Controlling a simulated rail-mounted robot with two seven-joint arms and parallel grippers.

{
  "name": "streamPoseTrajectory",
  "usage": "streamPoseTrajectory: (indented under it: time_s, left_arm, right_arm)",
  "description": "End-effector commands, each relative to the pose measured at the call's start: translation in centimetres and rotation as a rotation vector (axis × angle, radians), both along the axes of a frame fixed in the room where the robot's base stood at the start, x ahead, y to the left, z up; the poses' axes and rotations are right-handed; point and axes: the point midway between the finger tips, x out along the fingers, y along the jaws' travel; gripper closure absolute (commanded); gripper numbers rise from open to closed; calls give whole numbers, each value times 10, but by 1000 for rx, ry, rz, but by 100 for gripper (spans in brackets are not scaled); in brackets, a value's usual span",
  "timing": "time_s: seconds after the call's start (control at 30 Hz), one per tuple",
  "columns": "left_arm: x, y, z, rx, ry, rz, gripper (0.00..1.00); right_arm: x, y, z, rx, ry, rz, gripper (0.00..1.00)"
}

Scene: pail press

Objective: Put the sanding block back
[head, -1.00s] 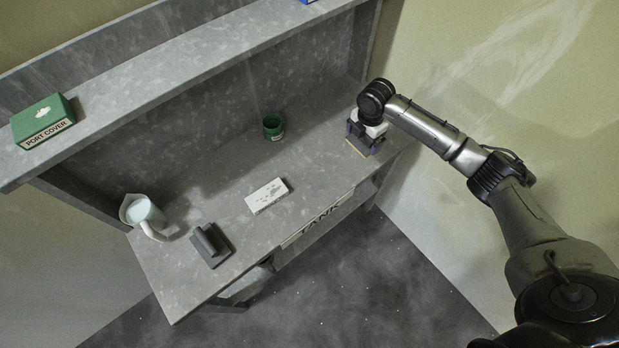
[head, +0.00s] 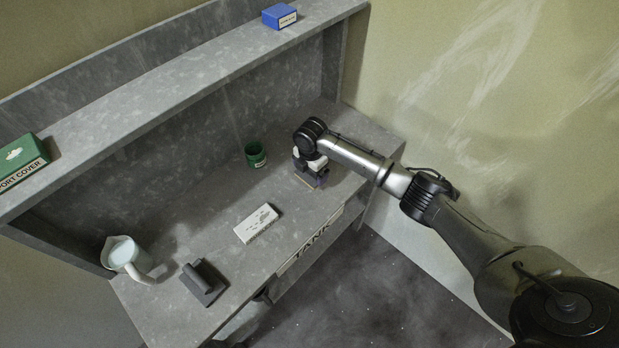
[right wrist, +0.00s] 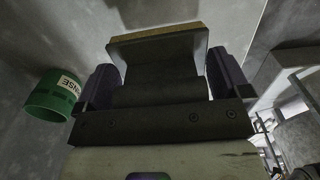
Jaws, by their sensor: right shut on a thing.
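My right gripper (head: 311,174) is shut on the sanding block (head: 306,182), a dark block with a tan lower face, over the right part of the grey worktop. In the right wrist view the sanding block (right wrist: 158,60) sits between the two fingers of the gripper (right wrist: 165,80), its tan edge farthest from the palm. I cannot tell whether the block touches the worktop. My left gripper is not in view.
On the worktop (head: 215,225) are a green cup (head: 256,155), a white box (head: 256,223), a dark handled tool (head: 203,283) and a pale jug (head: 124,254). A green box (head: 22,162) and a blue box (head: 279,16) stand on the raised shelf.

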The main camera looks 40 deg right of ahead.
Motion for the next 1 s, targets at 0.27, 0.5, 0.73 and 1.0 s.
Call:
streamPoseTrajectory:
  time_s: [0.27, 0.5, 0.73, 1.0]
  left_arm:
    - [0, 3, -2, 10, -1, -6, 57]
    - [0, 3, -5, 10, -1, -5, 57]
    - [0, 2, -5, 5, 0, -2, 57]
    - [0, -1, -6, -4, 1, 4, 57]
  right_arm:
    - [2, 2, -12, 0, 1, 0, 27]
    - [2, 2, -40, 0, 1, -1, 27]
    - [2, 2, -42, -1, -1, 0, 27]
    - [2, 2, -45, -1, 0, 0, 0]
